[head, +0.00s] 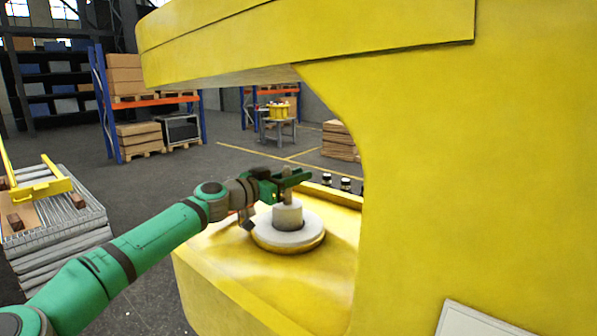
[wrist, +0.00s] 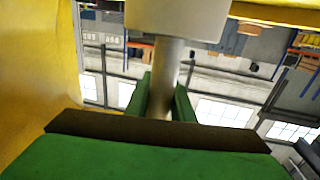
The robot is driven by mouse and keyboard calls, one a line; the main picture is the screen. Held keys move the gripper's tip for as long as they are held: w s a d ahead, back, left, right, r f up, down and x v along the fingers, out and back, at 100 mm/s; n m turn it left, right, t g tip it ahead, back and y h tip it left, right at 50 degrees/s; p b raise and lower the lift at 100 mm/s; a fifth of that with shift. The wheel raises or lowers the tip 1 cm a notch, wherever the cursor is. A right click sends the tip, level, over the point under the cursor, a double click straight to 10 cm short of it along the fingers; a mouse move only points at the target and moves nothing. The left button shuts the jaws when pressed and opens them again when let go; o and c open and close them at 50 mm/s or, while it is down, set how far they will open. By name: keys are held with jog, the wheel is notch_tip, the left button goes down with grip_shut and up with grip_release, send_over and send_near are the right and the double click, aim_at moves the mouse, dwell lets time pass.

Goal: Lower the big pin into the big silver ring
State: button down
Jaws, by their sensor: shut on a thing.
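The big pin (head: 288,216) is a light grey cylinder with a thinner stem on top. It stands upright over the middle of the big silver ring (head: 306,240), which lies flat on the yellow lower part. The pin's lower end meets the ring's opening; how deep it sits inside, I cannot tell. My gripper (head: 290,177) is just above the ring, shut on the pin's stem. In the wrist view the green fingers of my gripper (wrist: 163,100) stand on both sides of the stem (wrist: 168,65), and the pin's thick body is at the top edge.
A large yellow boom part (head: 430,130) rises at the right and overhangs the ring. Small dark bottles (head: 345,184) stand behind the ring. A grey slatted stand (head: 55,225) is at the left. Shelving and boxes (head: 140,140) are far back. Open floor lies between.

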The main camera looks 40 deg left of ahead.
aim_at(278, 207)
jog(key=shift+w+d+f, duration=0.1)
jog(key=shift+f, duration=1.2)
jog(key=shift+w+f, duration=0.1)
jog(key=shift+f, duration=1.2)
jog(key=shift+d+f, duration=0.1)
jog(key=shift+f, duration=0.1)
jog(key=shift+s, duration=0.15)
jog(key=c, duration=1.5)
grip_release()
jog(key=shift+c, duration=0.2)
jog(key=shift+o, duration=0.4)
jog(key=shift+f, duration=0.2)
jog(key=v, duration=0.7)
jog(key=shift+r, duration=0.15)
jog(key=shift+s, duration=0.1)
